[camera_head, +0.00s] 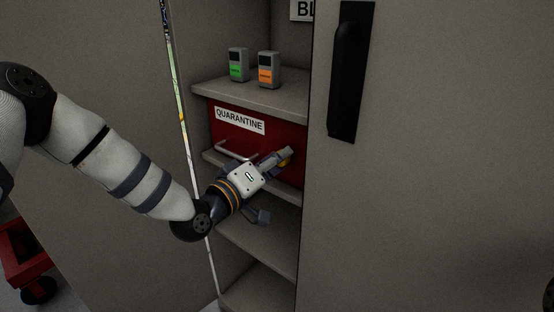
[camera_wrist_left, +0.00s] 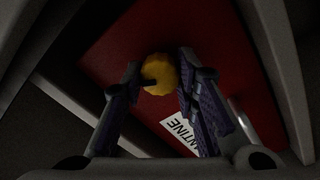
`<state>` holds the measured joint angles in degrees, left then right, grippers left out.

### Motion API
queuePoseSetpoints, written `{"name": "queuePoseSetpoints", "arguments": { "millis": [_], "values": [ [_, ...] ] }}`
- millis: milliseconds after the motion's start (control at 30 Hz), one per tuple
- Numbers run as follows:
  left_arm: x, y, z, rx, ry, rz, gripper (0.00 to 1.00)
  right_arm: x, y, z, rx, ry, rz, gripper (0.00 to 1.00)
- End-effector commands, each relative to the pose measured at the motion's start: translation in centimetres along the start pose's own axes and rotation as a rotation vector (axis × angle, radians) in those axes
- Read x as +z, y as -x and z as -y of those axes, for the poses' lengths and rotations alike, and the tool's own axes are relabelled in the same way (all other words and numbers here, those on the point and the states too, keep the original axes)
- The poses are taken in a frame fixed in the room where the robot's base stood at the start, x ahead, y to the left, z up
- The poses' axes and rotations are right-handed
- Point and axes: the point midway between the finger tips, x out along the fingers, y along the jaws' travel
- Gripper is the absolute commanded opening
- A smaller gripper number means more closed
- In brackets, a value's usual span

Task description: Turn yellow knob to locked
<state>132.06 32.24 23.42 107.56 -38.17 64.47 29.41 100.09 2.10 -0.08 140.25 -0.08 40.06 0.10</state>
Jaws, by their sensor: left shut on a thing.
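The yellow knob (camera_wrist_left: 159,74) sits on the front of the red box labelled QUARANTINE (camera_head: 280,133). In the left wrist view the knob is between the two fingers of my left gripper (camera_wrist_left: 160,84), which is shut on it. A dark mark shows on the knob's face; I cannot read its lock position. In the head view my left gripper (camera_head: 284,160) reaches into the cabinet and hides most of the knob, with only a bit of yellow (camera_head: 285,161) showing. My right gripper is not in view.
The red box stands on a cabinet shelf (camera_head: 225,160), with a metal handle (camera_head: 236,152) at its front. Two small grey devices, one with a green label (camera_head: 238,66) and one orange (camera_head: 268,72), stand on the shelf above. A cabinet door with a black handle (camera_head: 350,70) is at right.

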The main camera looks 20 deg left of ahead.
Motion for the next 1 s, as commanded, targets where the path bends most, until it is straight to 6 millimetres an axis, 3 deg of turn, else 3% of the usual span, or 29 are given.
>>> {"name": "queuePoseSetpoints", "arguments": {
  "millis": [500, 1000],
  "values": [
    [0.22, 0.02, 0.15, -0.003, 0.397, -0.006, 0.00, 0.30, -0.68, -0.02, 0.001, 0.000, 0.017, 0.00],
    [0.24, 0.03, 0.06, -0.003, 0.523, -0.007, 0.00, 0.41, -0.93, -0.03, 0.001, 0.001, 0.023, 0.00]
  ]
}}
